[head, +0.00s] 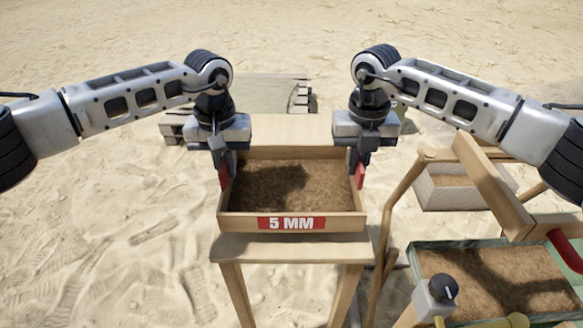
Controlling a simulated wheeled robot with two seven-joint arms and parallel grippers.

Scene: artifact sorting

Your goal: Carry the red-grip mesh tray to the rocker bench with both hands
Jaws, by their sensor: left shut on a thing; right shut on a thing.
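The mesh tray (340,221) is a wooden frame with brown soil inside and a red "5 MM" label on its near side. It has a red grip on its left side (224,177) and another on its right side (359,175). The tray is over a small wooden stand (290,246); I cannot tell whether it rests on it. My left gripper (222,165) is shut on the left grip. My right gripper (357,163) is shut on the right grip. The jaws partly hide both grips.
At the right, a wooden frame (490,185) stands over a green-edged tray of soil (420,262), with a grey knobbed box (433,298) near it. A pale crate of soil (436,197) stands behind. Sand at the left is clear.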

